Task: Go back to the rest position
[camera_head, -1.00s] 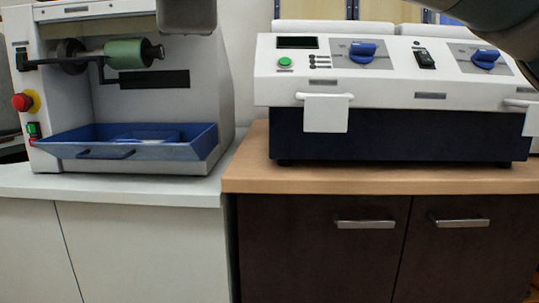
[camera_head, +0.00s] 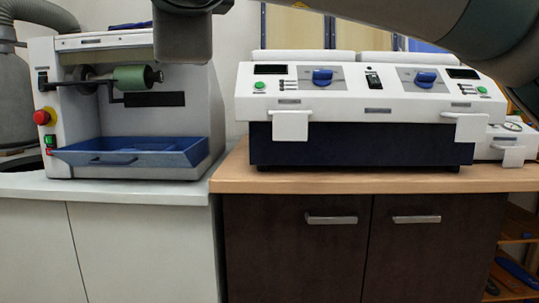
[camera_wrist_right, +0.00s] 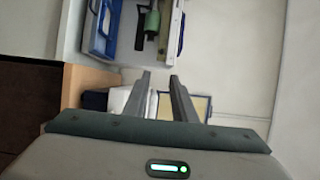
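My right arm crosses the top of the head view from the right; its grey end (camera_head: 183,38) hangs in front of the grinding machine's top edge. The fingers of my right gripper do not show clearly there. In the right wrist view my right gripper (camera_wrist_right: 160,76) has its two fingers apart with nothing held between them. My left gripper is not in view.
The grinding machine (camera_head: 165,85) with a blue tray (camera_head: 130,152) stands on a white counter at left. The white two-station machine (camera_head: 365,100) stands on a wooden-topped cabinet (camera_head: 350,180). A smaller white device (camera_head: 508,142) is at its right. Shelves (camera_head: 515,262) show at lower right.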

